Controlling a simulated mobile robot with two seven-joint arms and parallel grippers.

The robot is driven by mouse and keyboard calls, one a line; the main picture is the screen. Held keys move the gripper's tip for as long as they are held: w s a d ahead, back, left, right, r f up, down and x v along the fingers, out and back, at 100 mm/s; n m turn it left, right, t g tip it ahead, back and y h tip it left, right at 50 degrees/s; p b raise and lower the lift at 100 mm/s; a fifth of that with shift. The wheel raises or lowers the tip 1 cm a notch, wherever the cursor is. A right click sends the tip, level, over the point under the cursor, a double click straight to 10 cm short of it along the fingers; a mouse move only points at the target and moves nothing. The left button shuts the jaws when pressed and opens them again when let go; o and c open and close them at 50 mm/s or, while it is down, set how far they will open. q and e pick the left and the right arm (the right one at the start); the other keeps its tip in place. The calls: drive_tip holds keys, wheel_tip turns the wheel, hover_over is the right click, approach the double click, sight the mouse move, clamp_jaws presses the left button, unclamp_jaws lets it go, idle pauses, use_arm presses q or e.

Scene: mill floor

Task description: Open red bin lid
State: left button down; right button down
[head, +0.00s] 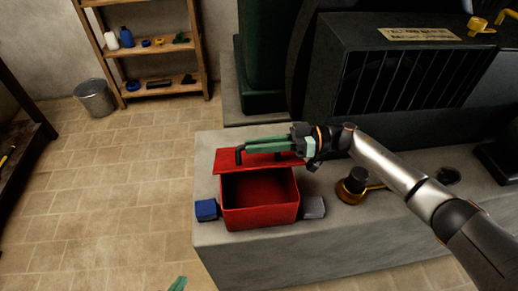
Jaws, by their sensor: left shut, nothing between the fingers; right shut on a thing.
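The red bin (262,208) stands on a grey concrete block, with its open top showing a dark red, empty-looking inside. Its red lid (230,164) is at the bin's back edge, swung up off the opening. My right gripper (246,150) reaches in from the right and is shut on the lid's dark handle (239,156); the fingers hide part of the lid. Only a small green tip of my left gripper (178,284) shows at the bottom edge, low and away from the bin.
A blue block (206,210) sits left of the bin and a grey block (313,207) right of it. A brass-and-black fitting (355,184) stands further right on the concrete ledge (240,243). A dark machine (400,75) rises behind.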

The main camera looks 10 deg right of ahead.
drive_tip(key=shift+w+r, duration=0.2)
drive_tip(key=shift+w, duration=0.05)
drive_tip(key=c, duration=0.8)
unclamp_jaws()
drive_tip(key=shift+c, duration=0.2)
drive_tip(key=shift+d+f, duration=0.1)
drive_tip(key=d+b, duration=0.2)
drive_tip(key=d, duration=1)
drive_tip(key=shift+d+b, duration=0.15)
drive_tip(key=shift+b, duration=0.2)
